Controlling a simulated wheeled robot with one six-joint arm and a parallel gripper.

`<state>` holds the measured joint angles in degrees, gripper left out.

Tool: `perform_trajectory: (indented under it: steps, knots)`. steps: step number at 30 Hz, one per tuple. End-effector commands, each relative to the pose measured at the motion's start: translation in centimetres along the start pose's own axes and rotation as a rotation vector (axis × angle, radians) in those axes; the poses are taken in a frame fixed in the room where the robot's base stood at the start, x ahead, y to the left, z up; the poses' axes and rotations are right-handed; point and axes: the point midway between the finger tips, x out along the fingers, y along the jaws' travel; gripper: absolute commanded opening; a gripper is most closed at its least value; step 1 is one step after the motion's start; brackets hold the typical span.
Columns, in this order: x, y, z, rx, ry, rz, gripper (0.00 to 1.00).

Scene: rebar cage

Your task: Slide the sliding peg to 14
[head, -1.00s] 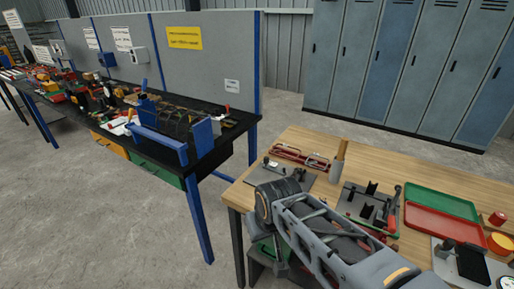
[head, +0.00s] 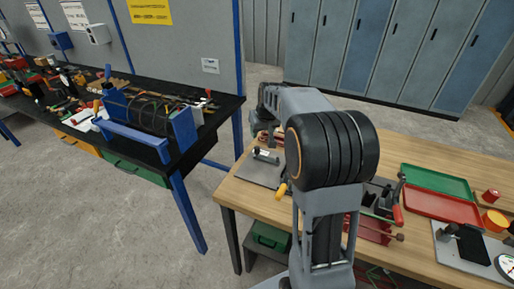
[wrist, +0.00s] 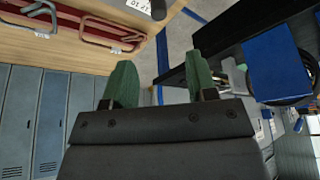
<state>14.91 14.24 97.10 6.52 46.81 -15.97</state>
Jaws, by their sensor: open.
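My gripper (wrist: 162,80) shows in the wrist view with two green fingers apart and nothing between them. In the head view my arm rises across the middle of the wooden bench, and its fingers cannot be made out. A white label with numbers (wrist: 134,4) is cut off at the top of the wrist view, with a dark rounded part (wrist: 158,9) beside it. In the head view a grey plate (head: 258,174) with a small dark fixture (head: 265,156) lies at the bench's left end. I cannot clearly tell which part is the sliding peg; 14 is not readable.
Reddish bent rods (wrist: 112,33) lie at the bench edge in the wrist view. A green tray (head: 437,181) and a red tray (head: 440,206) lie right of my arm. A black workbench (head: 150,140) with blue legs stands left across a floor gap. Lockers (head: 370,50) stand behind.

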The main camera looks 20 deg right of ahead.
Motion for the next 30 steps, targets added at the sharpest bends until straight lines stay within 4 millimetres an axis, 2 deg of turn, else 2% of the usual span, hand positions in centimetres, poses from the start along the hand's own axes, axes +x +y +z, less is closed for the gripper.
perform_trajectory:
  steps: [12,18,24,30]
  knots:
    - [7.6,0.1,0.0,-0.001,-0.005,-0.001,0.52]
    - [10.7,0.1,-0.1,-0.001,-0.002,-0.001,0.52]
    - [12.6,0.1,-0.1,0.0,-0.001,0.0,0.52]
    - [13.3,0.1,-0.1,0.0,-0.001,0.0,0.52]
